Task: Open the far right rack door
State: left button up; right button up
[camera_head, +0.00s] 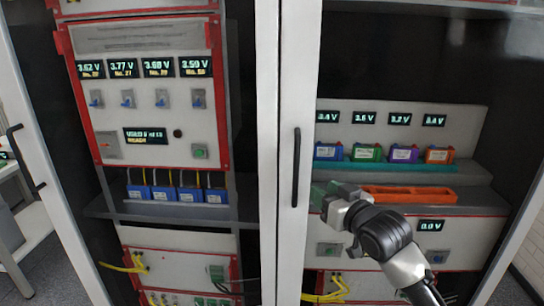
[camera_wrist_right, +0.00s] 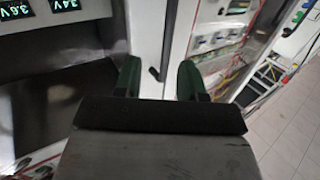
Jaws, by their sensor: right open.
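The right rack in the head view has a glass door with a white frame (camera_head: 301,75); it looks closed. A black vertical bar handle (camera_head: 295,168) is on the left upright of that frame. My right gripper (camera_head: 322,196) is in front of the glass, just right of the handle's lower end, and does not hold it. In the right wrist view my right gripper (camera_wrist_right: 160,78) has its two green fingers apart with nothing held. The dark handle (camera_wrist_right: 166,48) shows beyond and between the fingers. My left gripper is out of view.
The neighbouring rack on the left has its own white-framed door with a black handle (camera_head: 24,158). Behind the right glass stand several coloured battery units (camera_head: 366,153) and an orange tray (camera_head: 410,194). Open floor (camera_wrist_right: 295,135) shows at the right of the wrist view.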

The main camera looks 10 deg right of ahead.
aim_at(298, 166)
jog(key=w+a+r, duration=0.1)
jog(key=w, duration=0.1)
jog(key=w+a+r+p, duration=0.1)
jog(key=r, duration=0.1)
jog(key=shift+w+a, duration=0.2)
jog(key=shift+w, duration=0.2)
jog(key=x, duration=0.4)
jog(key=shift+w+a+f+p, duration=0.1)
jog(key=shift+w+f+p, duration=0.1)
jog(key=shift+w+p, duration=0.15)
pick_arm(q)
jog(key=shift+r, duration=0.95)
pick_arm(e)
jog(key=shift+w+a, duration=0.2)
jog(key=shift+w, duration=0.5)
jog(key=shift+f, duration=0.1)
grip_shut()
